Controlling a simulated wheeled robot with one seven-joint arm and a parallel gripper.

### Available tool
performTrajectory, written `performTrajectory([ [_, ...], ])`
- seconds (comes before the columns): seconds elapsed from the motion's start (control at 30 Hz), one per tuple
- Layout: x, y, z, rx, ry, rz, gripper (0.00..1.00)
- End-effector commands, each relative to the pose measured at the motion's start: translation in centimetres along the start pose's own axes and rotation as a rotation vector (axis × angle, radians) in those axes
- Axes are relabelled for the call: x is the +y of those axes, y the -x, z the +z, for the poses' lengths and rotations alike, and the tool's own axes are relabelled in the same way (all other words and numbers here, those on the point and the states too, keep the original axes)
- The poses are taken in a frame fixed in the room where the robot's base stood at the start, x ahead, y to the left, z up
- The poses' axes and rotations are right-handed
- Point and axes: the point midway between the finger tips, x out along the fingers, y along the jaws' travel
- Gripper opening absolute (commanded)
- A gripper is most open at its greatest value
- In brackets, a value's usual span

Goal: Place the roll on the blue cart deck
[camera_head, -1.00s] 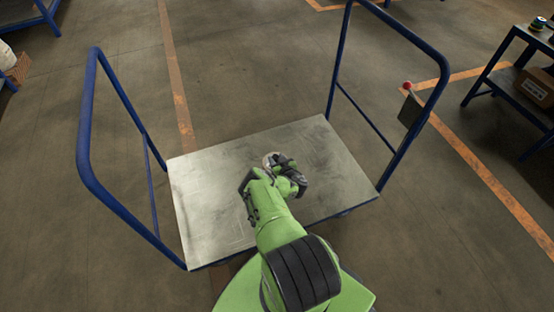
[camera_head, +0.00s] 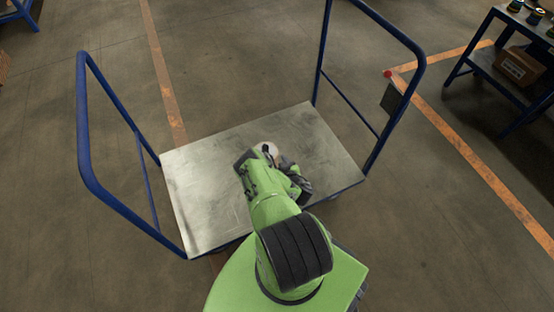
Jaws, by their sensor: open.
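The cart has a bare, worn silver-grey deck (camera_head: 205,195) between two upright blue tube frames (camera_head: 84,140). My green arm reaches over the deck from the front edge. My gripper (camera_head: 268,152) is open above the middle of the deck, partly hidden behind my own wrist. A small whitish round thing, seemingly the roll (camera_head: 269,147), shows at the gripper's far end. I cannot tell whether it rests on the deck or touches the fingers. The rest of the deck is empty.
A dark workbench (camera_head: 510,75) at the right holds small rolls on top and a cardboard box (camera_head: 520,66) on its shelf. A dark plate (camera_head: 391,98) hangs by the right frame. The floor behind the cart is clear, with orange lines.

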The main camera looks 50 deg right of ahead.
Motion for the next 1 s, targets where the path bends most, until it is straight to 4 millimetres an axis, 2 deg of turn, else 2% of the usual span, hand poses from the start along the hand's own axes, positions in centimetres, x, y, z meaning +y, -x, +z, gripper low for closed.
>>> performTrajectory([
  [0.17, 0.0, 0.3, -0.1, 0.002, 0.001, 0.001, 0.59],
  [0.27, 0.3, -1.0, -2.5, 0.013, 0.006, 0.038, 0.59],
  [0.37, 0.8, -3.4, -8.3, 0.027, 0.007, 0.130, 0.59],
  [0.43, 0.8, -4.7, -12.9, 0.021, -0.006, 0.201, 0.59],
  [0.5, 0.3, -5.3, -17.2, 0.007, -0.026, 0.260, 0.59],
  [0.6, -1.2, -5.2, -23.0, -0.024, -0.067, 0.317, 0.59],
  [0.77, -5.1, -2.9, -31.1, -0.104, -0.137, 0.345, 0.59],
  [0.87, -8.2, -0.2, -35.3, -0.169, -0.172, 0.323, 0.59],
  [1.0, -13.2, 5.1, -40.0, -0.271, -0.195, 0.248, 0.59],
])
